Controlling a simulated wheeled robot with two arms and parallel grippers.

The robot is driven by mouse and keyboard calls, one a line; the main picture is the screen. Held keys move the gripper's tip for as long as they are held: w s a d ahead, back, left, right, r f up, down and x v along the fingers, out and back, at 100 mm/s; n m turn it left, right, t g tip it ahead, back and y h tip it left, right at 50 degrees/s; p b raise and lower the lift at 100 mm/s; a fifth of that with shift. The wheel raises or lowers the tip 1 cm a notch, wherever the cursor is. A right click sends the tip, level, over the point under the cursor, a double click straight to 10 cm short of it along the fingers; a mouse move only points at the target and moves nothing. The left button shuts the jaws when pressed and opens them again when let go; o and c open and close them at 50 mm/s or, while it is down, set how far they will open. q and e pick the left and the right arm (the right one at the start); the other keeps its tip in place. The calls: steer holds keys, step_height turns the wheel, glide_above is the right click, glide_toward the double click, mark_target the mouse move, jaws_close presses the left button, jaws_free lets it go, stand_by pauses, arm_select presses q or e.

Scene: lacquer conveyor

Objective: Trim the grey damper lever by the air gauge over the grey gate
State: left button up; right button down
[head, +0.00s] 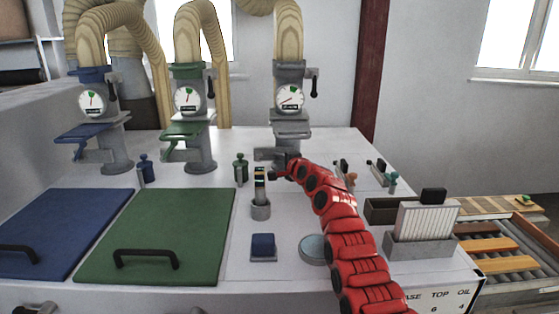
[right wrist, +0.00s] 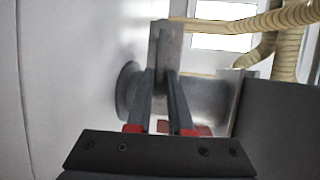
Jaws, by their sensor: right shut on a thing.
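The grey gate (head: 290,131) stands at the foot of the right-hand duct. The air gauge (head: 290,97) above it has a white face, and its needle points to the lower left. The grey damper lever (head: 314,84) hangs to the right of the gauge, with a black grip pointing down. My right gripper (head: 278,167) is at the lower front of the grey gate, below the gauge and apart from the lever. In the right wrist view, the fingers (right wrist: 163,105) are shut on a grey metal handle piece (right wrist: 165,45) of the gate. My left gripper is not in view.
Blue (head: 85,133) and green (head: 185,131) gates stand to the left, each with a gauge above. Blue (head: 60,220) and green (head: 150,225) lids with black handles cover the front left. A grey holder with white cards (head: 425,225) stands right of my arm.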

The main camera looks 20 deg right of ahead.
steer(key=shift+d, duration=0.25)
stand_by(0.6)
steer(key=n+b, duration=0.1)
steer(key=r+n+h+b, duration=0.1)
steer(key=b, duration=0.1)
steer(key=shift+a+r+g, duration=0.25)
steer(key=shift+g, duration=0.15)
steer(key=shift+r+n+h+b, duration=0.4)
steer(key=shift+n+b, duration=0.05)
steer(key=shift+n, duration=0.05)
steer(key=shift+r, duration=0.1)
steer(key=c, duration=1.2)
jaws_free()
steer(key=shift+o, duration=1.4)
steer(key=shift+w, duration=0.1)
steer(key=shift+o, duration=0.4)
steer(key=shift+d, duration=0.1)
